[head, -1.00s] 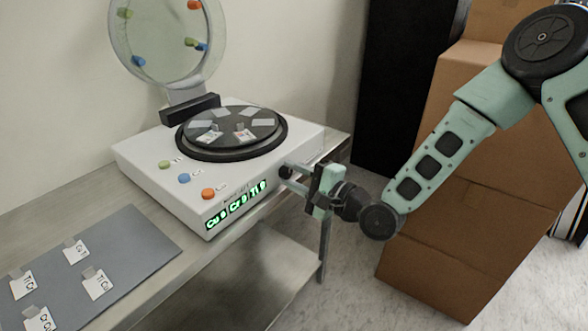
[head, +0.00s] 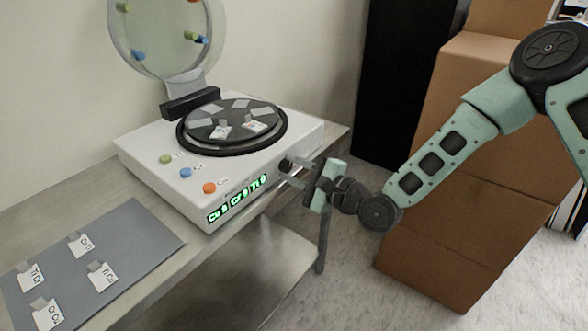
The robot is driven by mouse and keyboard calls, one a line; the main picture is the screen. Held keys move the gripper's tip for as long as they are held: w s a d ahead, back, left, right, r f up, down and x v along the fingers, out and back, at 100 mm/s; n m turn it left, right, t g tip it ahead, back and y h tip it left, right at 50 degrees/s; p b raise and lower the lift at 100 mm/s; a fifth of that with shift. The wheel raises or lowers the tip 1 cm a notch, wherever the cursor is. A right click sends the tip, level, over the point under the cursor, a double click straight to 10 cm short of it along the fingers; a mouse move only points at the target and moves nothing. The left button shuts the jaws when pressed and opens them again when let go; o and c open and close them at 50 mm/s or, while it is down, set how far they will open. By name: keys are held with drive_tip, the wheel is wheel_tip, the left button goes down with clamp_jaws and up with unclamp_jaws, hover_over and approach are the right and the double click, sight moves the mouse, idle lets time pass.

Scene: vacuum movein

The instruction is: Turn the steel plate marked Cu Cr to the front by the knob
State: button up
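The round dark carousel (head: 208,133) sits on the white machine (head: 150,150) and carries several small plates. Two plates with pale labels, a left one (head: 221,132) and a right one (head: 255,127), lie on its near side. Their lettering is too small to read, so I cannot tell which is Cu Cr. The black knob (head: 286,165) is on the machine's front face, right of the green display (head: 238,199). My gripper (head: 287,173) is at the knob, its fingers reaching to either side of it. Whether they press on it is unclear.
A grey mat (head: 135,240) with several labelled plates lies on the bench at left. Green, blue and orange buttons (head: 209,188) are on the machine's top. The round clear lid (head: 160,40) stands open behind. Cardboard boxes (head: 460,210) stand right, behind my arm.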

drive_tip(key=o, duration=0.4)
drive_tip(key=shift+d, duration=0.1)
drive_tip(key=shift+p+v, duration=0.7)
drive_tip(key=shift+v, duration=7.9)
drive_tip(key=shift+s, duration=0.1)
